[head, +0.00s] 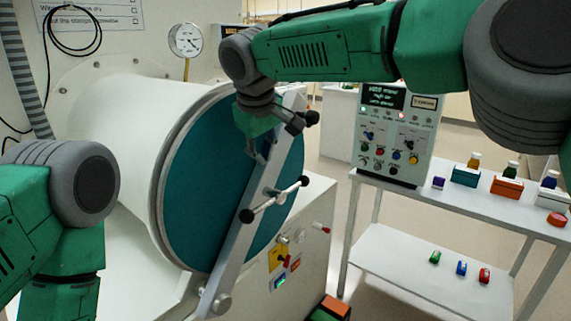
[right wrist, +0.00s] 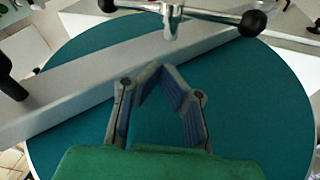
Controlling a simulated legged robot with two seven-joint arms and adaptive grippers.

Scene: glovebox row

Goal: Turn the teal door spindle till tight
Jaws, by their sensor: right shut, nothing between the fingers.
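The teal door (head: 195,190) is a round disc on the end of the white cylinder, with a pale bar (head: 232,245) lying diagonally across it. The spindle (head: 274,198) stands out from the bar and carries a metal cross rod with black ball ends. In the right wrist view the spindle (right wrist: 172,25) is at the top, beyond the fingertips. My right gripper (head: 262,157) is in front of the door, above the spindle and apart from it. In the right wrist view its fingers (right wrist: 160,75) are shut and empty. My left arm shows at the left, but its gripper does not.
A pressure gauge (head: 186,40) stands above the cylinder. A control box (head: 395,130) and several small bottles and blocks are on the white shelf table (head: 450,207) at the right. Below the door is a panel with switches (head: 283,258).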

